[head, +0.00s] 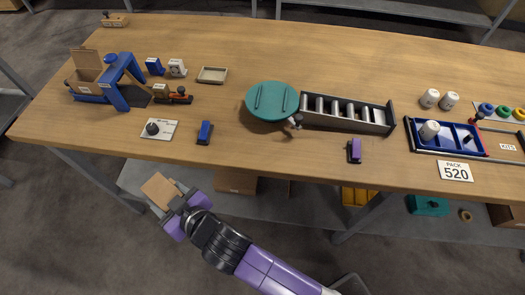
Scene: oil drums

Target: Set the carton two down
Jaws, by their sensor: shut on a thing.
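A small brown carton (158,190) is held by my gripper (172,201), which is shut on it. The gripper has purple finger parts on either side. Both are in front of the wooden table's (300,165) near edge at the left, apart from the tabletop, with the grey floor and lower shelf behind them. I cannot read any mark on the carton. Another carton (85,62) with its flap up sits in a blue frame device (122,82) at the table's left end.
A dial plate (160,129), a blue block (204,132), a teal round lid (272,100), a roller rack (345,113) and a blue tray (450,138) stand on the table. Below, the lower shelf (290,215) bears a brown box (236,182) and a yellow bin (356,197).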

